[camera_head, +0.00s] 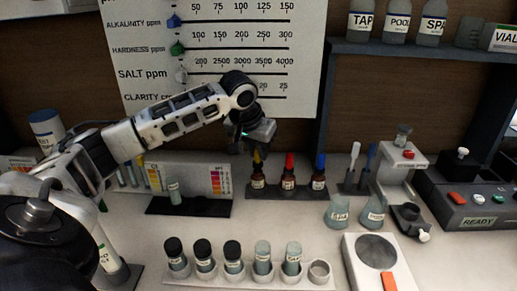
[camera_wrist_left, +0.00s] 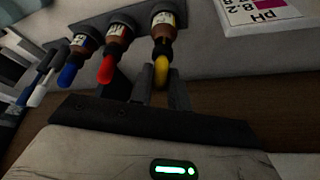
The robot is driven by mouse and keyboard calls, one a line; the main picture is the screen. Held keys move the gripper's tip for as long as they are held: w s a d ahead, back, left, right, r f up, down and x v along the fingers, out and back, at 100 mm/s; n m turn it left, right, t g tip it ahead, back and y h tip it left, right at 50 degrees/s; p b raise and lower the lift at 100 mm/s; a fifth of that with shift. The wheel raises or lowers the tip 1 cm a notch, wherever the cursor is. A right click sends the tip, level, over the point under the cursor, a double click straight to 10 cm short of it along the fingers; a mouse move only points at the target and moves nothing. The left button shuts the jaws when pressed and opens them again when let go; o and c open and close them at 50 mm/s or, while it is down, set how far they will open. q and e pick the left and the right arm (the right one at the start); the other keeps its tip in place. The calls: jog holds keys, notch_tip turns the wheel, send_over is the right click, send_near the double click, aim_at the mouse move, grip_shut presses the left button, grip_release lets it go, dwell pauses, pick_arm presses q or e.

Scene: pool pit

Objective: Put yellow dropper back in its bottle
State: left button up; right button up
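The yellow dropper (camera_head: 257,157) has its bulb above a brown bottle (camera_head: 258,182), the leftmost of three in a dark rack. In the left wrist view its yellow bulb (camera_wrist_left: 161,72) lines up with the black collar and bottle (camera_wrist_left: 163,27); it looks seated. My left gripper (camera_head: 248,149) is just above this bottle. In the left wrist view, the fingers of my left gripper (camera_wrist_left: 160,82) stand apart, one on each side of the yellow bulb, with small gaps seeming to show. Contact is hard to judge. My right gripper is not in view.
Red (camera_head: 289,161) and blue (camera_head: 320,161) droppers stand in bottles close to the right. A color chart stand (camera_head: 190,180) is left. A row of several vials (camera_head: 232,256) is in front. Glass cups (camera_head: 338,212) and a scale (camera_head: 376,262) are at right.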

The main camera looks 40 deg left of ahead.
aim_at(261, 164)
pick_arm(q)
jog(key=shift+d+f+b, duration=0.2)
jog(key=shift+d+f, duration=0.1)
jog(key=shift+f, duration=0.5)
jog(key=shift+d+f+b, duration=0.15)
jog(key=shift+d+f, duration=0.1)
jog(key=shift+f, duration=0.55)
dwell(0.3)
jog(key=o, duration=0.7)
jog(key=shift+c, duration=0.2)
jog(key=shift+r, duration=0.1)
jog(key=shift+a+r+p, duration=0.2)
jog(key=shift+r+p, duration=0.4)
jog(key=shift+r, duration=0.6)
jog(key=shift+a+r, duration=0.15)
jog(key=shift+r, duration=1.95)
jog(key=shift+a+r, duration=0.1)
jog(key=shift+r, duration=0.25)
